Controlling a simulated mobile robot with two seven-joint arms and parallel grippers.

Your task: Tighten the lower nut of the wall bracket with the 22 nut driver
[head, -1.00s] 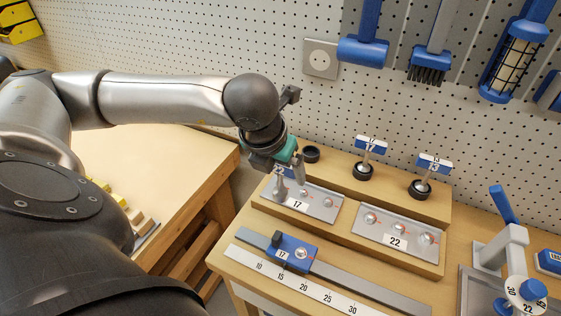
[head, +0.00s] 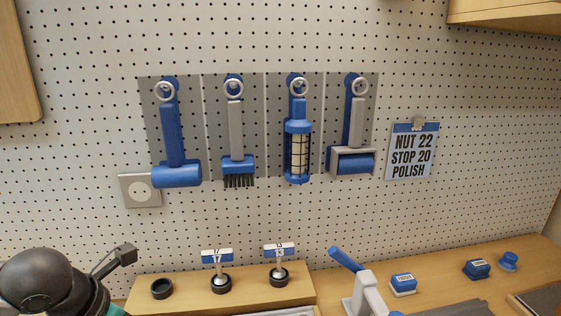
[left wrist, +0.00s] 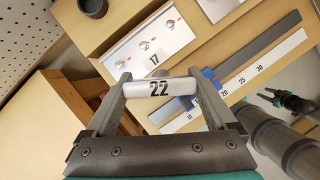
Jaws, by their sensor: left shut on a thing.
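My left gripper (left wrist: 160,93) is shut on the 22 nut driver (left wrist: 159,88), whose pale label faces the left wrist camera. Its lower part is hidden. In the head view only part of my left arm shows at the bottom left; the fingers are out of frame. A dark gripper with teal parts (left wrist: 290,101), seemingly my right, shows small at the right of the left wrist view, its jaws unclear. The 17 driver (head: 220,275) and 13 driver (head: 279,271) stand upright in the wooden rack (head: 245,293) beside an empty black ring (head: 161,288). I cannot make out a wall bracket.
A job card (head: 412,151) reads NUT 22, STOP 20, POLISH. A blue-handled lever device (head: 364,294) stands right of the rack. A numbered scale (left wrist: 258,70) lies below the 17 plate (left wrist: 150,42).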

